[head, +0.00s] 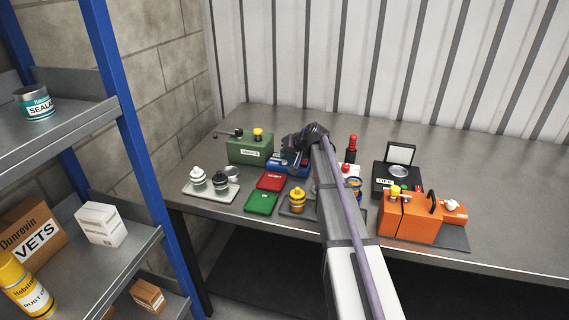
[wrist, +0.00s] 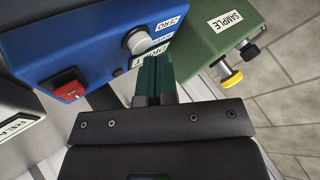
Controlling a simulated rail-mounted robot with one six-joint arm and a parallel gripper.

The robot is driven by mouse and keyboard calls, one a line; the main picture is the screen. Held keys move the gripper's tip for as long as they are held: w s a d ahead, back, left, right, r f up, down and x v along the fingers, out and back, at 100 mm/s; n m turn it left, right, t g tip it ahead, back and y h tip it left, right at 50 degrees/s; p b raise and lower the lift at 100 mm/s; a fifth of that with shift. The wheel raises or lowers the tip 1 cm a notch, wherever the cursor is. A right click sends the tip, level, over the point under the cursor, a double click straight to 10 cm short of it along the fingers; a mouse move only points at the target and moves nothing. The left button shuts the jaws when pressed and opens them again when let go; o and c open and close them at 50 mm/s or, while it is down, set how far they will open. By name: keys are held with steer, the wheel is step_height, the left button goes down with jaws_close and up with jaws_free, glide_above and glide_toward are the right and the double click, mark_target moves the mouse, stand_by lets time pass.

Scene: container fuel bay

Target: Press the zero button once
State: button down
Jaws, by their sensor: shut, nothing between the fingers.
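A blue box (wrist: 85,35) fills the upper left of the wrist view. It also shows in the head view (head: 275,161), partly hidden behind my gripper. On its face is a round silver button (wrist: 136,40), beside a white label that appears to read ZERO (wrist: 168,25). A red rocker switch (wrist: 69,91) sits farther left on the same face. My gripper (wrist: 155,62) is shut and empty. Its dark green fingertips are just below and right of the silver button, over a second, partly hidden label. Whether they touch the box is unclear.
A green box (wrist: 215,35) labelled SAMPLE, with a yellow knob, stands right of the blue box in the wrist view. A grey box (wrist: 15,120) is at the left. In the head view, red (head: 270,181) and green trays (head: 261,202) lie in front.

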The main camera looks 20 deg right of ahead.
steer(key=shift+f+b, duration=0.4)
steer(key=shift+b, duration=0.05)
stand_by(0.3)
steer(key=shift+r, duration=0.15)
steer(key=shift+r+p, duration=0.7)
steer(key=shift+p, duration=0.15)
step_height(320, 180, up, 5)
steer(key=p, duration=0.5)
steer(key=shift+r, duration=0.1)
stand_by(0.3)
